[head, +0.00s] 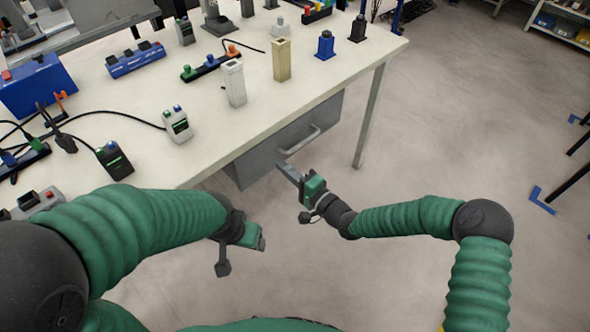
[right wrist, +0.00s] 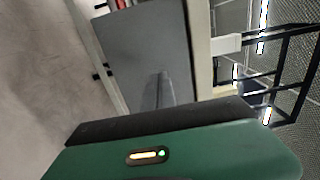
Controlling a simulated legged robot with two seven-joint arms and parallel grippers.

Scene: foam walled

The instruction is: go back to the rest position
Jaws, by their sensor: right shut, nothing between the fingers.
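My right gripper (head: 290,172) shows in the head view in front of the grey drawer under the table. It is shut with nothing between its fingers, and it looks apart from the drawer handle. My left gripper (head: 240,252) hangs low at the table's near side; its fingers are mostly hidden, so its opening cannot be made out. The drawer (head: 285,140) has a grey bar handle (head: 300,139) and also fills the middle of the right wrist view (right wrist: 148,55).
The white table (head: 262,112) carries a white post (head: 234,84), a beige post (head: 281,60), blue blocks, a blue box (head: 38,86), small cable-fed devices and power strips. A table leg (head: 371,115) stands right of the drawer. The floor at right is clear up to a dark frame.

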